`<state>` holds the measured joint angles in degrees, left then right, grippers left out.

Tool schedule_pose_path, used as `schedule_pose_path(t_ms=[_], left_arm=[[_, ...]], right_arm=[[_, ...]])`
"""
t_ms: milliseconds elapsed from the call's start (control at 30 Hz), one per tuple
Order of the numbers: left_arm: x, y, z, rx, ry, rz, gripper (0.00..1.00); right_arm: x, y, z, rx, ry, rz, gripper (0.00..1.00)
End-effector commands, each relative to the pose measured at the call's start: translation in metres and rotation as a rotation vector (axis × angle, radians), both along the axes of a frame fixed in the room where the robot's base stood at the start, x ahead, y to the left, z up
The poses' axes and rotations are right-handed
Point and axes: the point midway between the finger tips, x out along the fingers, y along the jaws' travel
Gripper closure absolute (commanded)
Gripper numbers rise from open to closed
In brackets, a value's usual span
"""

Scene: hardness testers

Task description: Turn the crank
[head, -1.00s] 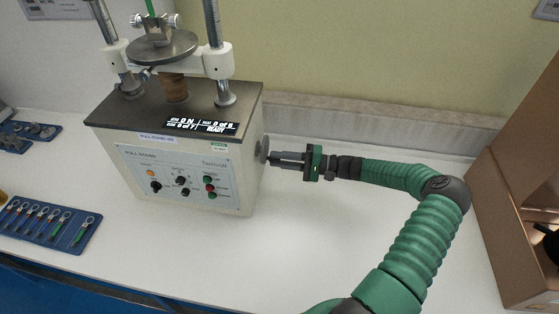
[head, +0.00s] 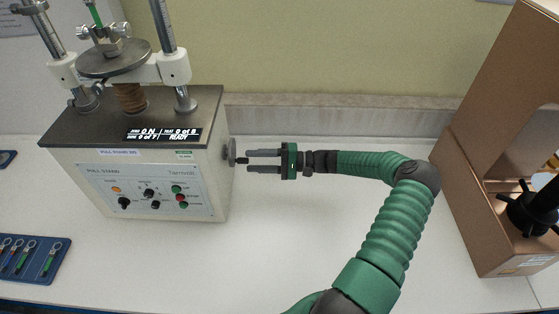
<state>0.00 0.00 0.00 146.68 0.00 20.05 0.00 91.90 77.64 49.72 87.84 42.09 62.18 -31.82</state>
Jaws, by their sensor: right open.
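The pull stand tester (head: 140,160) is a white box with a dark top, standing on the white bench at the left. The crank (head: 232,154) is a grey disc with a small dark knob on the box's right side. My right gripper (head: 249,161) is open, its two fingers pointing left at the crank. The knob shows near the fingertips, between their lines; I cannot tell whether they touch it. My left gripper is not in view.
A blue tray (head: 55,272) with several small tools lies at the lower left. A brown box (head: 465,190) with a black part (head: 530,212) in it stands at the right. The bench between the tester and brown box is clear except for my right arm.

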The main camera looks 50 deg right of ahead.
Motion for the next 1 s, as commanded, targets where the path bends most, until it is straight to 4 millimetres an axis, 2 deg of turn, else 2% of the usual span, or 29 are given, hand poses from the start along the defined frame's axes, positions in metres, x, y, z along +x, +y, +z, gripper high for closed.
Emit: schedule_pose_path(t_ms=[300,500,667,1000], left_arm=[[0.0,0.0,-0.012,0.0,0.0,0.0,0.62],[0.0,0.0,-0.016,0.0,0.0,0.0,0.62],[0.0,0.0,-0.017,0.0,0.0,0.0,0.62],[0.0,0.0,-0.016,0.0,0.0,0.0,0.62]], right_arm=[[-0.072,-0.061,-0.003,-0.003,0.003,-0.006,0.59],[-0.104,-0.085,-0.003,-0.002,0.003,-0.002,0.59],[-0.112,-0.092,-0.002,-0.001,0.003,-0.001,0.59],[-0.112,-0.092,-0.001,-0.002,0.003,-0.001,0.59]])
